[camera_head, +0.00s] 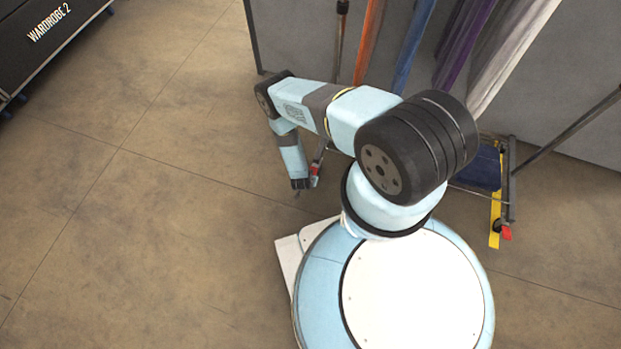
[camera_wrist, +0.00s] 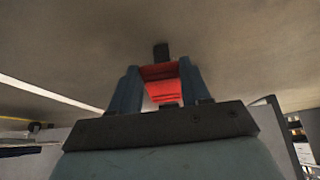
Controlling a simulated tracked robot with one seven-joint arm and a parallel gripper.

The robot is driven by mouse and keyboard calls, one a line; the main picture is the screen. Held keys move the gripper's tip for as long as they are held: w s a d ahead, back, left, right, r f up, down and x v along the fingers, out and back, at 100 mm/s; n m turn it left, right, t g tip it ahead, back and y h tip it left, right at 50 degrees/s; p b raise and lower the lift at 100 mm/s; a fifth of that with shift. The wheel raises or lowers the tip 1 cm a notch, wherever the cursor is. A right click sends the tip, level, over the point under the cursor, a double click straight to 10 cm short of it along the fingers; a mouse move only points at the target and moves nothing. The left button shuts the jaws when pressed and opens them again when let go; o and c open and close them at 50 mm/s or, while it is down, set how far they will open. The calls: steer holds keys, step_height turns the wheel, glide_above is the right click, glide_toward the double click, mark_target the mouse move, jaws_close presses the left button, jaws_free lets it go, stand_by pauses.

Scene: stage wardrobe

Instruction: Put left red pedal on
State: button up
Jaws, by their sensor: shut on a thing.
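The left red pedal (camera_head: 315,171) shows in the head view as a small red piece low on the left leg of a garment rack, right beside my gripper (camera_head: 299,187). In the wrist view the red pedal (camera_wrist: 162,90) sits between the two blue-grey fingers of my gripper (camera_wrist: 160,75), which is shut on it. A dark piece shows just beyond the pedal there. The pedal's exact tilt is hard to tell. A second red pedal (camera_head: 507,233) is at the rack's right foot, apart from my gripper.
Orange, blue, purple and pale garments (camera_head: 409,45) hang at the back before a grey panel (camera_head: 300,45). Yellow floor tape (camera_head: 495,215) lies by the rack's right end. A black case marked WARDROBE 2 (camera_head: 70,48) stands top left. The floor (camera_head: 130,220) at left is clear.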

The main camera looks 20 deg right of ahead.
steer(key=shift+s+a, duration=0.1)
stand_by(0.4)
steer(key=o, duration=1.1)
steer(key=shift+c, duration=0.2)
steer(key=v, duration=1.3)
steer(key=shift+s+a+r, duration=0.15)
steer(key=shift+s+r, duration=0.05)
